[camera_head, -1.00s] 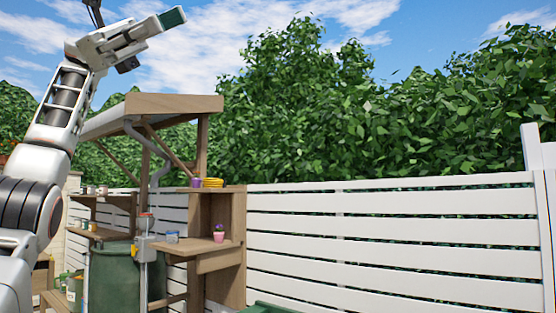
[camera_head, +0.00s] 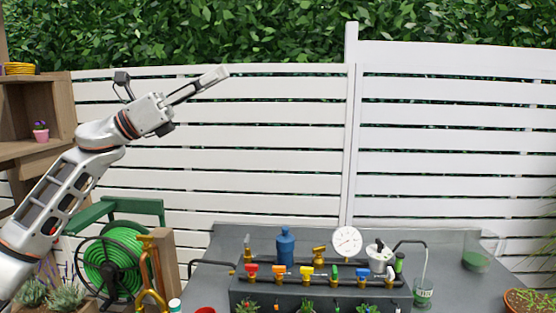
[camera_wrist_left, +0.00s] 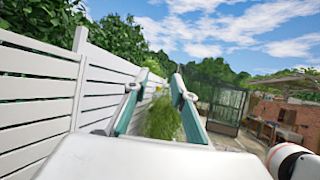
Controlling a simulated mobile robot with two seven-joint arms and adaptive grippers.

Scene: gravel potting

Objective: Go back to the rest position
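My left gripper (camera_head: 212,78) is raised in front of the white fence in the head view, pointing up and to the right. It is clear of the table and touches nothing. In the left wrist view its two fingers (camera_wrist_left: 155,86) stand apart with teal pads and nothing between them. My right gripper is not in view.
A grey table (camera_head: 225,240) at the bottom carries a manifold with coloured valves (camera_head: 306,272), a blue bottle (camera_head: 285,247), a gauge (camera_head: 347,241) and a glass beaker (camera_head: 475,260). A green hose reel (camera_head: 113,262) and wooden shelf (camera_head: 35,110) stand left.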

